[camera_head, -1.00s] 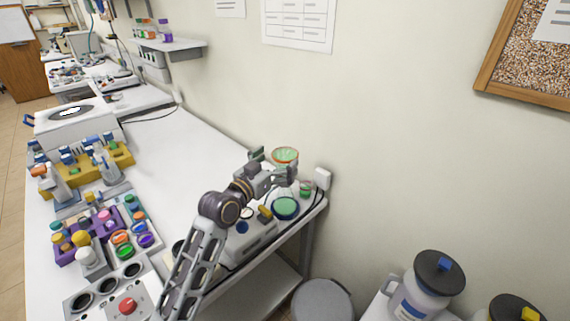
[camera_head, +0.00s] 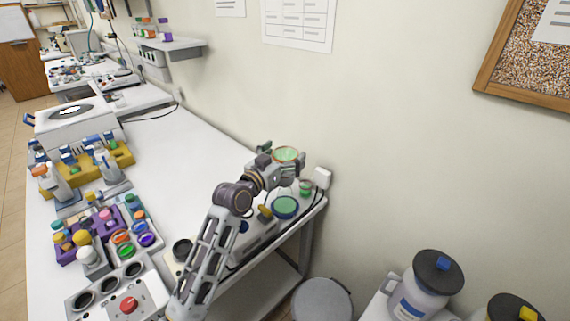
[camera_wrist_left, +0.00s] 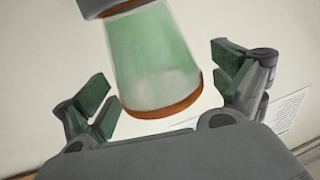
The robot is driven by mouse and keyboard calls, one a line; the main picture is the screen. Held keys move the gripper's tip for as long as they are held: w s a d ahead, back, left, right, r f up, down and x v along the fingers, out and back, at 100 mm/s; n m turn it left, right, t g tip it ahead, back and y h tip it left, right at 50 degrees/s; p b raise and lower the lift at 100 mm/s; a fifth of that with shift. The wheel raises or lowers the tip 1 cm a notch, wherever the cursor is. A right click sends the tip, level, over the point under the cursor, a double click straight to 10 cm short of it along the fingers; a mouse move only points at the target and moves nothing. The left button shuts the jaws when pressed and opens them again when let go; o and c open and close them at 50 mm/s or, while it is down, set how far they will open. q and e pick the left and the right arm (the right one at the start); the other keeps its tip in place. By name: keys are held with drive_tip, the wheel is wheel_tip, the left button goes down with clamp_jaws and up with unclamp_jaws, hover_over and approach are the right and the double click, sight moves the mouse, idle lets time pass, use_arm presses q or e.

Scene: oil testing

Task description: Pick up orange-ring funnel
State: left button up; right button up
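The orange-ring funnel (camera_head: 286,154) is a translucent green cup with an orange rim, near the wall at the bench's far right corner. In the left wrist view the funnel (camera_wrist_left: 152,60) hangs between the finger pads, its orange rim toward the palm. My left gripper (camera_head: 282,161) is at the funnel. In the left wrist view the left gripper (camera_wrist_left: 165,85) has its fingers spread on both sides, with gaps to the funnel, so it is open. A grey part covers the funnel's far end in that view. My right gripper is not in view.
A green dish (camera_head: 285,206) and a small green-topped item (camera_head: 306,187) stand close to the gripper. A white wall box (camera_head: 322,178) is just right. Colored caps and a purple rack (camera_head: 70,252) fill the bench's left side. The middle of the bench (camera_head: 180,160) is clear.

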use_arm(q)
drive_tip(key=c, duration=1.1)
drive_tip(key=shift+r, duration=5)
